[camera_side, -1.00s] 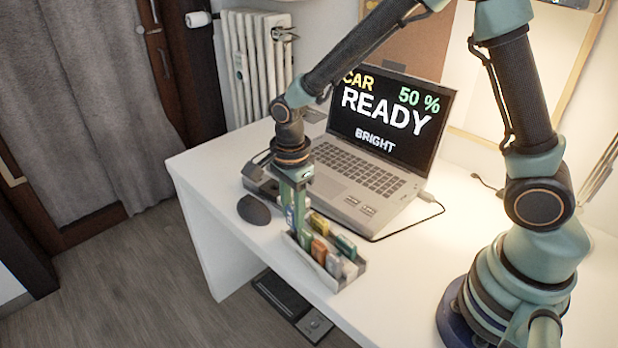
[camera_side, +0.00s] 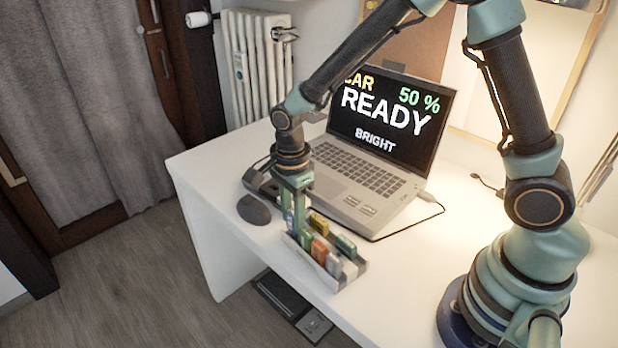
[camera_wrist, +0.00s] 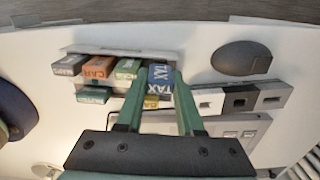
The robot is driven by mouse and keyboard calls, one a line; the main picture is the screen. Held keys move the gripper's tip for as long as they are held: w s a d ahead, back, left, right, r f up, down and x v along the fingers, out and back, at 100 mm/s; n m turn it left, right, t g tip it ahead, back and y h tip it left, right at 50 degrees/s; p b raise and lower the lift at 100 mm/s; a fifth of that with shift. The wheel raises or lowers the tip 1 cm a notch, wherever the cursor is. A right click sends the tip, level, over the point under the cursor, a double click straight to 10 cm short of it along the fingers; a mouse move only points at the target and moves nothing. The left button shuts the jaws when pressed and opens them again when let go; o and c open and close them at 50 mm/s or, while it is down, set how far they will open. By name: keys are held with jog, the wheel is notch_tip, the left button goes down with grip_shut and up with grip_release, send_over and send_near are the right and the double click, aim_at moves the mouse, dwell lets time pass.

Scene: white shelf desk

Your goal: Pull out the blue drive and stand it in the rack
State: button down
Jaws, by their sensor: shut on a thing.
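The blue drive (camera_wrist: 161,76), labelled TAX, is between the fingers of my gripper (camera_wrist: 161,88) in the wrist view. My gripper is shut on it. In the side view my gripper (camera_side: 294,216) points down at the far left end of the rack (camera_side: 345,284), and its fingers mostly hide the drive. The drive is at the end of the rack's front row, beside a green drive (camera_wrist: 126,69). I cannot tell whether its foot touches the rack floor.
The rack also holds an orange drive (camera_side: 319,250), a grey one (camera_side: 333,265), a yellow one (camera_side: 318,224) and a dark green one (camera_side: 346,245). A hub with ports (camera_wrist: 240,101), a mouse (camera_wrist: 242,57) and a laptop (camera_side: 365,175) are close by. The desk's front edge is near.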

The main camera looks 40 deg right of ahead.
jog(key=shift+f, duration=1.05)
jog(key=shift+c, duration=2.3)
grip_release()
notch_tip(320, 180, up, 12)
jog(key=s+d+r+n+t, duration=0.5)
jog(key=s+d+r+n, duration=0.4)
jog(key=n, duration=1)
jog(key=shift+s+d+r+t, duration=0.15)
jog(key=shift+s+d+t, duration=0.15)
jog(key=shift+d, duration=0.15)
